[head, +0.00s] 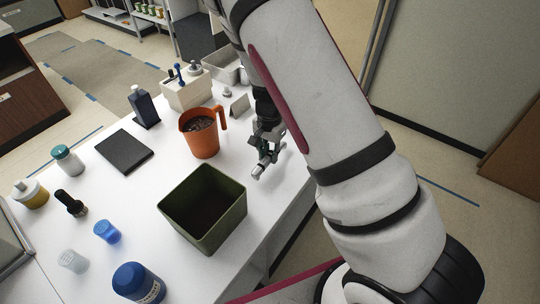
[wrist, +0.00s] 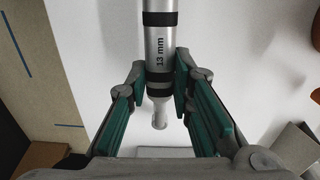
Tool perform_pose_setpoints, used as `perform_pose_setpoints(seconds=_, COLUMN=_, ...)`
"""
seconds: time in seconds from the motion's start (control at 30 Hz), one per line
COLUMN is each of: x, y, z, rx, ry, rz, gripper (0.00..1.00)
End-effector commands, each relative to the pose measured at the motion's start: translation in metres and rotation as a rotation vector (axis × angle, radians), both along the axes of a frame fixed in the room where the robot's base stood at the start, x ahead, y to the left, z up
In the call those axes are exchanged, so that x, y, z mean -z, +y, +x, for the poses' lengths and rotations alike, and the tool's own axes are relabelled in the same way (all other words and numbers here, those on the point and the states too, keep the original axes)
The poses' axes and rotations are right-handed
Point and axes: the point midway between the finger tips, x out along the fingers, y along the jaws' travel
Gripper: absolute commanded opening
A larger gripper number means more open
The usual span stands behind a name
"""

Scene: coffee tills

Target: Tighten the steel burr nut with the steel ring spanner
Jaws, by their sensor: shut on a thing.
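My gripper (head: 266,150) hangs over the right edge of the white table, below my arm. In the wrist view its green-padded fingers (wrist: 160,78) are closed around a steel cylindrical handle with black bands, marked "13 mm". This is the steel spanner (wrist: 158,50); its narrower rounded end points down the picture, and its other end runs out of the top of the view. In the head view a pale end of it (head: 258,173) shows below the fingers. I cannot make out the burr nut for certain; a small grey fitting (head: 227,93) stands farther back.
An orange jug (head: 200,143) and a dark green open bin (head: 203,222) stand left of my gripper. A holder (head: 187,96) with tools, a grey tray (head: 222,68) and a dark bottle (head: 144,107) are behind. A black pad (head: 124,152) and several containers lie left.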

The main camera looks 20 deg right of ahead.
Motion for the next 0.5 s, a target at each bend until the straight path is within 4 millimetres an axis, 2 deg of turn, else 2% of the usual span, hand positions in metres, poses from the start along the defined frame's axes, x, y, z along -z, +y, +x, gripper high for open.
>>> perform_pose_setpoints(seconds=0.5, x=-0.029, y=0.0, z=-0.001, rx=-0.002, ry=0.0, rz=0.0, gripper=0.0)
